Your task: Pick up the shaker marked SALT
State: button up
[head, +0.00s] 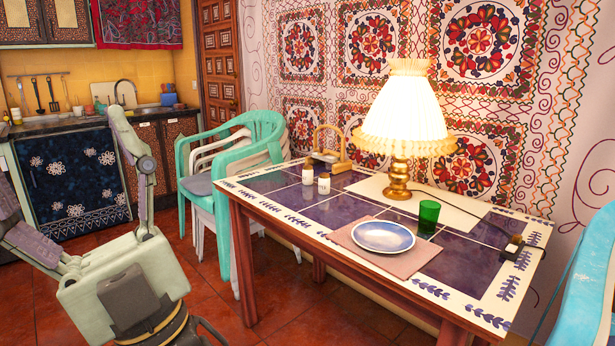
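Two small whitish shakers stand upright, close together, on the tiled table (268,182), toward its far left part. The left shaker (307,174) is slightly farther back. The right shaker (324,185) is slightly nearer and has a brownish cap. Their markings are too small to read, so I cannot tell which one says SALT. My arm shows at the left, apart from the table. Its gripper is not in view.
Behind the shakers is a wooden-handled holder (333,150). A lit lamp (405,115), green glass (428,217) and plate (383,236) on a pinkish mat (398,263) stand farther right. Stacked green and white chairs (262,128) adjoin the table's left end. The table's front left is clear.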

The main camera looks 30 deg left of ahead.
aim_at(308, 171)
jog(key=i+j+u, duration=0.1)
jog(key=u, duration=0.25)
jog(key=i+j+u, duration=0.1)
jog(key=u, duration=0.3)
jog(key=i+u, duration=0.2)
jog(key=u, duration=0.15)
jog(key=i+u, duration=0.2)
jog(key=i, duration=0.2)
jog(key=i+l+u, duration=0.15)
jog(key=i, duration=0.3)
jog(key=i+l+u, duration=0.2)
jog(key=i, duration=0.2)
jog(key=i+l, duration=0.1)
jog(key=i, duration=0.2)
jog(key=i+l, duration=0.15)
jog(key=i, duration=0.2)
